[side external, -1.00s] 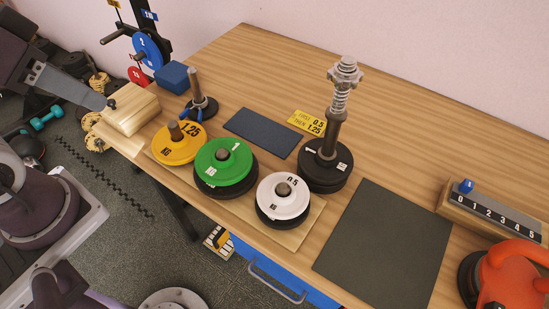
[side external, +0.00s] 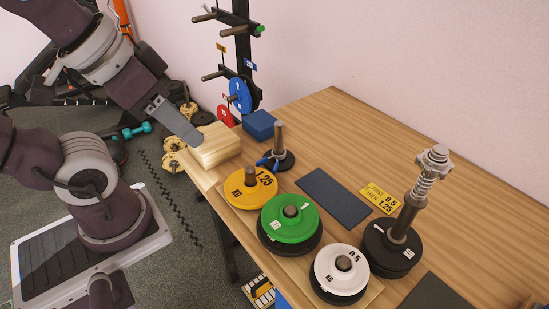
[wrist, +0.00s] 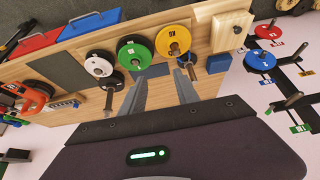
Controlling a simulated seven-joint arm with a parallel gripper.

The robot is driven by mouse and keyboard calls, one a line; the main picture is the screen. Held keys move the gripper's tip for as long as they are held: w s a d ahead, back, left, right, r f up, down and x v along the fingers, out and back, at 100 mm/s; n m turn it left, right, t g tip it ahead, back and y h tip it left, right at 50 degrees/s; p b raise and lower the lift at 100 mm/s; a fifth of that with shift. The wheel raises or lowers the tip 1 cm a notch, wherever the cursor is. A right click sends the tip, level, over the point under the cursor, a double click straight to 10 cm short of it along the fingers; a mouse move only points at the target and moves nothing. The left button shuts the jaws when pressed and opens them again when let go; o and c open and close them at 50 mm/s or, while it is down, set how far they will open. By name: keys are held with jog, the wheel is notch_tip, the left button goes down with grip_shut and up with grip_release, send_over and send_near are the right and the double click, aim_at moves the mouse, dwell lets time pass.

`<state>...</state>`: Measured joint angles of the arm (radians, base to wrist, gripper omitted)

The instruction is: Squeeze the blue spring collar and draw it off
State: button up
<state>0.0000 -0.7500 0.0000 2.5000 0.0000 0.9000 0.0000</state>
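The blue spring collar (side external: 267,163) sits low on a short upright metal post (side external: 279,140) with a round black base, behind the yellow plate. Its blue handles point toward the left; the rest is small and hard to make out. My gripper (wrist: 160,74) is open and empty, its two grey fingers apart in the wrist view. In the side view, the finger tip shows at the left of the pale wooden block (side external: 220,146), apart from the collar.
Yellow (side external: 250,189), green (side external: 290,224) and white (side external: 341,270) plates lie on a board in front. A tall post with a silver spring (side external: 424,186) stands at right. A blue block (side external: 260,124) is behind the wooden block. A dark mat (side external: 334,196) lies bare.

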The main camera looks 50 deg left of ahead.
jog(key=o, duration=0.4)
jog(key=shift+w, duration=0.3)
jog(key=shift+c, duration=0.2)
jog(key=n+g, duration=0.4)
jog(key=g, duration=0.1)
send_over(272, 158)
jog(key=s+d, duration=0.2)
jog(key=s, duration=0.1)
notch_tip(272, 158, down, 17)
jog(key=shift+w+f, duration=0.15)
jog(key=shift+f, duration=2.05)
jog(key=shift+w+f, duration=0.1)
jog(key=shift+f, duration=2.05)
grip_shut()
